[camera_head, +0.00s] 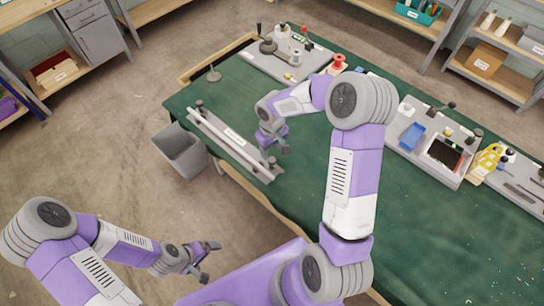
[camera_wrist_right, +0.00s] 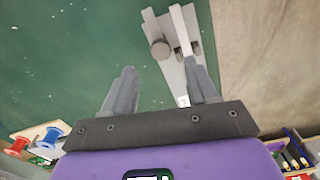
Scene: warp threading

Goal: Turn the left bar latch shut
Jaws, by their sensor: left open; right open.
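A long pale bar fixture (camera_head: 228,138) lies along the left edge of the green table, with a dark knobbed latch at each end. The left bar latch (camera_head: 200,104) is at its upper-left end; the other latch (camera_head: 269,163) is at the lower-right end. Whether either is turned shut is too small to tell. My right gripper (camera_head: 272,144) is open and empty above the table, beside the lower-right part of the fixture. In the right wrist view, its fingers (camera_wrist_right: 164,88) are apart, with one end of the fixture (camera_wrist_right: 177,62) and a round knob beyond them. My left gripper (camera_head: 205,262) is open and empty, off the table.
A grey bin (camera_head: 181,152) stands on the floor beside the table's left edge. A board with a dark knob and small parts (camera_head: 283,58) is at the table's back. A tray with a blue dish (camera_head: 411,137) lies to the right. The front middle of the table is clear.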

